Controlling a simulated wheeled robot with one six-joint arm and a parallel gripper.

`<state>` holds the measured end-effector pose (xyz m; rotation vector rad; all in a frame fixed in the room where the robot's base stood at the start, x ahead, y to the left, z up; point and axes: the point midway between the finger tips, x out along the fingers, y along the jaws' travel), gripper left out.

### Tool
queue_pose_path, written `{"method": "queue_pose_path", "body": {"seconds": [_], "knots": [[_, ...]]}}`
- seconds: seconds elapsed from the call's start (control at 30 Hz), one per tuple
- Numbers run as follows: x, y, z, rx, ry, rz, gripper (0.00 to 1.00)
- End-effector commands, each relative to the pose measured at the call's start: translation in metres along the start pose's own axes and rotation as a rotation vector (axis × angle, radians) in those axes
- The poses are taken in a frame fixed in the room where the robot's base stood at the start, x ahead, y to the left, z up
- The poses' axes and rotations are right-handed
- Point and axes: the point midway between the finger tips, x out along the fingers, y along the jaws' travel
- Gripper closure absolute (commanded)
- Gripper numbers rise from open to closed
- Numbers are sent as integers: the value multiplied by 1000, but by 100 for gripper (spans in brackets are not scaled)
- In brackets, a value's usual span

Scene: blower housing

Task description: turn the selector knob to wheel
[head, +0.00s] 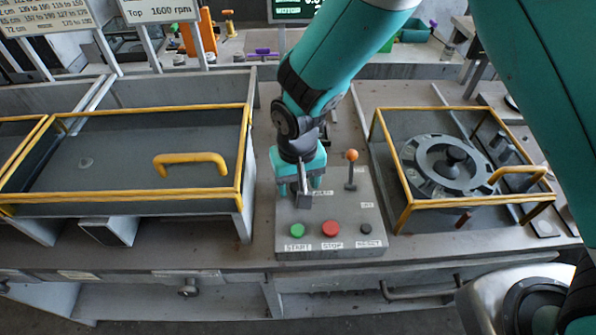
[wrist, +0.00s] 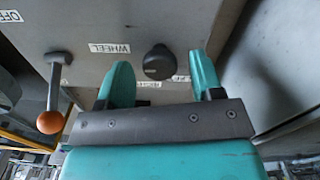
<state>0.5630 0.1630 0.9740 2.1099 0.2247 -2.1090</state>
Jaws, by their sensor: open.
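The selector knob (wrist: 159,62) is dark and round and stands on the grey control panel. In the wrist view it shows between the two teal fingers of my gripper (wrist: 160,72), apart from both. A label reading WHEEL (wrist: 109,48) is to the left of the knob. Other labels below the knob are partly hidden by the fingers. I cannot tell which way the knob points. In the head view my gripper (head: 301,190) is over the rear left of the control panel (head: 350,213) and hides the knob. My gripper is open and holds nothing.
A lever with an orange ball (head: 352,156) rises close to the right of my gripper. Green START (head: 297,230), red STOP (head: 331,229) and dark RESET (head: 367,228) buttons line the panel's front. Yellow-framed guards (head: 241,160) flank the panel; the right one covers a wheel (head: 449,168).

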Motion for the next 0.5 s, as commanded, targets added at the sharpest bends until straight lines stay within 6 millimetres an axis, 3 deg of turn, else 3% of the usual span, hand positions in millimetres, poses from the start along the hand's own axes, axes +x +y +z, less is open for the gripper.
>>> {"method": "queue_pose_path", "body": {"seconds": [0.17,0.5], "knots": [[-18,-1,-1,-1,5,-3,40],[-102,-1,-1,0,8,-4,40]]}}
